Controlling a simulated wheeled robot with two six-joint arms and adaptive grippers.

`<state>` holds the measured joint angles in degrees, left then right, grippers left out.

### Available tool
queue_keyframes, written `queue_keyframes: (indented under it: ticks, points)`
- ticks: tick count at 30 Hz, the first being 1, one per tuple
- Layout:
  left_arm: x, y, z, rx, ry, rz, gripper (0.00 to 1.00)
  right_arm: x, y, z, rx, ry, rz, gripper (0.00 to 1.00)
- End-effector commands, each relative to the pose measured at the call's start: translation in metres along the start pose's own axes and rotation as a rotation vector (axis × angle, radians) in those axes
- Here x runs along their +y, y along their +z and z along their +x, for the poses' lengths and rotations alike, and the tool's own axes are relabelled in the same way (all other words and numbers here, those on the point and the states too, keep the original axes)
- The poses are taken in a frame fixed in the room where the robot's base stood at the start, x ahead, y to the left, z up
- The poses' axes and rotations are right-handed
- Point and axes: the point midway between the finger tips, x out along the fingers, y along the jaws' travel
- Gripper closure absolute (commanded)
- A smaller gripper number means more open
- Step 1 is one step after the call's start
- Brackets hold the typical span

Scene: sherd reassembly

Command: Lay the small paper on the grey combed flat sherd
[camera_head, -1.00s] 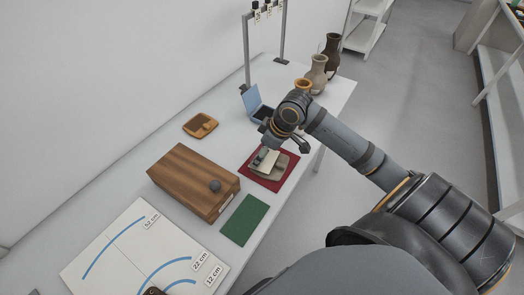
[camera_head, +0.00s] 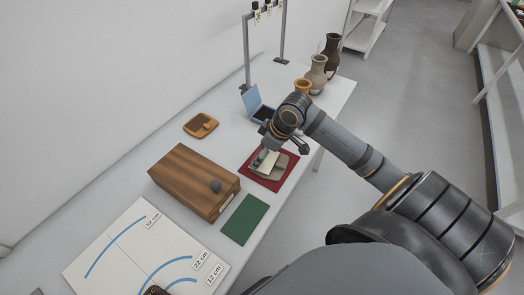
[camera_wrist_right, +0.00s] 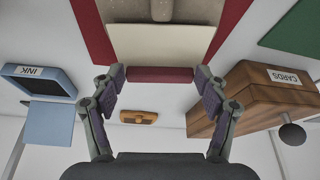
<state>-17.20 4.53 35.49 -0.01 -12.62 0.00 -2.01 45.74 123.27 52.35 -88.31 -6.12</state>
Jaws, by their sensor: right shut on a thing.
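The small cream paper (camera_head: 271,159) is at my right gripper (camera_head: 260,156), over the grey combed flat sherd (camera_head: 281,172). The sherd lies on a dark red mat (camera_head: 255,178). I cannot tell whether the paper touches the sherd.
A wooden cards box (camera_head: 188,180) with a dark knob stands left of the mat. A green mat (camera_head: 243,220) lies in front. The open blue ink box (camera_head: 253,101) and vases (camera_head: 317,75) stand behind. An orange dish (camera_head: 201,125) is at the back left.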

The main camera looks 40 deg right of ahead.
Motion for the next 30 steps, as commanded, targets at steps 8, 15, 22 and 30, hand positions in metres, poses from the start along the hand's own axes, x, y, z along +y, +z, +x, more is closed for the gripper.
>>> queue_keyframes:
  ticks: [8,15,22,30]
  points:
    - [-0.0003,-0.0003,-0.0016,0.0,0.0,0.0,0.6,0.0001,0.0015,0.0036,0.0,-0.001,0.001,0.47]
    - [-0.0004,-0.0004,-0.0016,0.001,0.0,0.0,0.6,0.0,0.0014,0.0035,0.0,0.0,0.0,0.47]
    - [-0.0008,-0.0009,-0.0055,0.001,0.0,0.0,0.6,-0.0003,0.0011,0.0033,0.0,-0.001,0.001,0.47]
    - [-0.0012,-0.0013,-0.0073,0.001,-0.001,0.0,0.6,0.0,0.0018,0.0052,0.001,0.0,0.0,0.47]
